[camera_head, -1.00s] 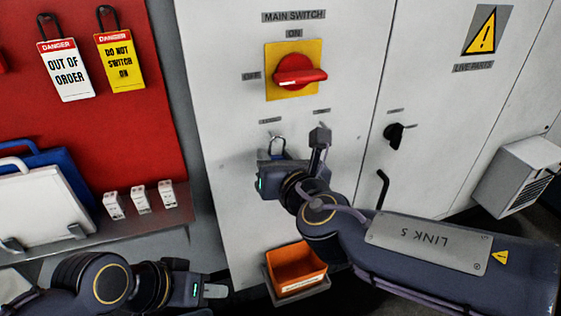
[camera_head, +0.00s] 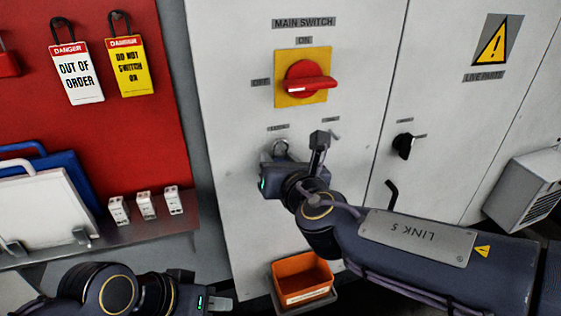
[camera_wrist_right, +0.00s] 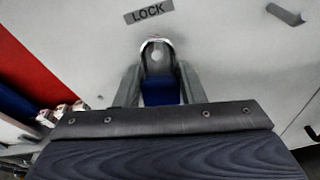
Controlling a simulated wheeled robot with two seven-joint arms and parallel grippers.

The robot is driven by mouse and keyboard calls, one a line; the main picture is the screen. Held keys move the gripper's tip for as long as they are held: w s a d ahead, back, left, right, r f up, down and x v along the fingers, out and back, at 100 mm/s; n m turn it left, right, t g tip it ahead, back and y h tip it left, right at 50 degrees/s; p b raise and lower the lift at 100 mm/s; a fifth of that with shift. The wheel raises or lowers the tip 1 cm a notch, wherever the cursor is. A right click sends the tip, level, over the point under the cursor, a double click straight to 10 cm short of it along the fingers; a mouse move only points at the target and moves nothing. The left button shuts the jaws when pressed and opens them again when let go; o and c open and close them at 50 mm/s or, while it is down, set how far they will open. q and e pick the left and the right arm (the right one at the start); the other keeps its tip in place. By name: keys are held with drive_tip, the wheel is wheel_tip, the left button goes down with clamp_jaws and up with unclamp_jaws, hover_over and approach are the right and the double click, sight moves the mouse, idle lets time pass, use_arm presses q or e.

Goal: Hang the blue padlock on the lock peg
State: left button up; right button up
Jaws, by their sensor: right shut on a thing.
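The blue padlock (camera_wrist_right: 160,92) is upright between the fingers of my right gripper (camera_wrist_right: 160,82), which is shut on its body. Its grey shackle (camera_wrist_right: 157,46) points up at the white cabinet, just below the LOCK label (camera_wrist_right: 148,11). A pale round end, apparently the lock peg (camera_wrist_right: 155,55), shows within the shackle's arch; I cannot tell whether the shackle rests on it. In the head view the shackle (camera_head: 280,146) shows above my right wrist, which hides the padlock body. My left gripper (camera_head: 218,304) is low at the bottom edge, away from the padlock; its fingers are unclear.
The red main switch (camera_head: 308,80) sits above the padlock on a yellow plate. A black handle (camera_head: 404,145) is to the right. An orange bin (camera_head: 302,280) is below. Danger tags (camera_head: 78,75) hang on the red board at left, above a shelf (camera_head: 150,225).

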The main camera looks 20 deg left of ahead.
idle(0.3)
drive_tip(key=o, duration=1.1)
drive_tip(key=v, duration=0.7)
drive_tip(key=w+d+f+m+h, duration=0.1)
drive_tip(key=d+f+m+h, duration=0.15)
drive_tip(key=d+m, duration=0.6)
drive_tip(key=w+d+f+m+h, duration=0.15)
drive_tip(key=d+m+h, duration=0.3)
drive_tip(key=d, duration=0.65)
drive_tip(key=s+d+f+m+g+h, duration=0.25)
drive_tip(key=s+d+f+m, duration=0.3)
drive_tip(key=d+m, duration=0.45)
drive_tip(key=s+f+m+g+y, duration=0.1)
drive_tip(key=s+f+m, duration=0.1)
drive_tip(key=s+m, duration=0.2)
drive_tip(key=s+d+f+m+g+y, duration=0.1)
drive_tip(key=s+f+m+g+y, duration=0.1)
drive_tip(key=s+m, duration=0.3)
drive_tip(key=s+f+m+g+y, duration=0.1)
drive_tip(key=s+f+m, duration=0.3)
drive_tip(key=m, duration=0.6)
drive_tip(key=shift+s+d+f+g+y+b, duration=0.1)
drive_tip(key=shift+s+d+g+y+b, duration=0.15)
drive_tip(key=shift+s+d+g+b, duration=0.15)
